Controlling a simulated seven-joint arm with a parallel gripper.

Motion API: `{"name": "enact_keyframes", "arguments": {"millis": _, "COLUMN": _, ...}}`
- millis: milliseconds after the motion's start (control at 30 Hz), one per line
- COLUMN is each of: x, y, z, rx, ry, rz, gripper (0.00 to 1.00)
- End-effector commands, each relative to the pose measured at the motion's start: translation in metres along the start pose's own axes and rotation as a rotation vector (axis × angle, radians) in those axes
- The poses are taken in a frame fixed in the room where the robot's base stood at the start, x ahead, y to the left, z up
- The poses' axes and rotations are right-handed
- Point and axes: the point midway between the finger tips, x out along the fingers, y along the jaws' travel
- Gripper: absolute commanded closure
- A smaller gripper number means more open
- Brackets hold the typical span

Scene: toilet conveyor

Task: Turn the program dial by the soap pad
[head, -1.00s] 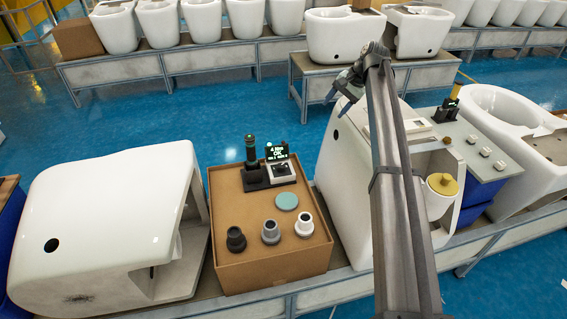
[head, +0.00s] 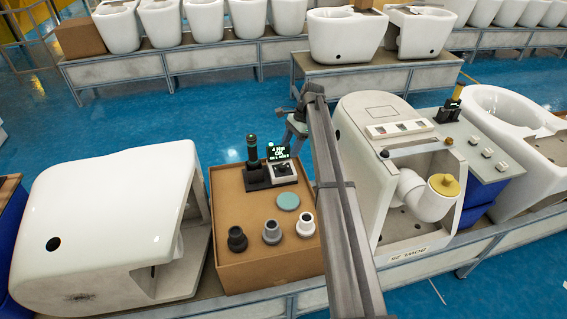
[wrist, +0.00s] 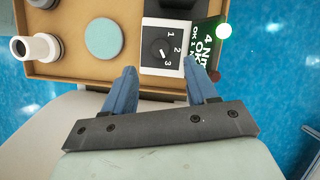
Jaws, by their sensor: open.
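The program dial (head: 281,168) is a black knob on a white panel on the brown box, behind the soap pad. In the wrist view the dial (wrist: 158,48) has the numbers 1, 2 and 3 beside it; I cannot surely tell which one it points to. The round teal soap pad (head: 288,201) lies in front of the dial; it also shows in the wrist view (wrist: 104,38). My gripper (wrist: 160,68) is open and empty. In the head view my gripper (head: 294,132) is partly hidden by my arm.
A lit display (head: 279,152) and a dark green-topped post (head: 252,152) stand by the dial. Several round fittings (head: 271,232) stand at the box's front. White toilet shells flank the brown box (head: 265,268), with the right one (head: 355,125) close to my arm.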

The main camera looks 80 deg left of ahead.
Motion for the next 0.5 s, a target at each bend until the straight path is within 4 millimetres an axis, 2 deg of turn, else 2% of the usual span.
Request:
{"name": "enact_keyframes", "arguments": {"millis": 200, "x": 0.038, "y": 0.001, "z": 0.000, "rx": -0.001, "ry": 0.000, "rz": 0.001, "gripper": 0.43}}
{"name": "enact_keyframes", "arguments": {"millis": 500, "x": 0.072, "y": 0.000, "z": 0.000, "rx": -0.002, "ry": 0.000, "rz": 0.000, "gripper": 0.43}}
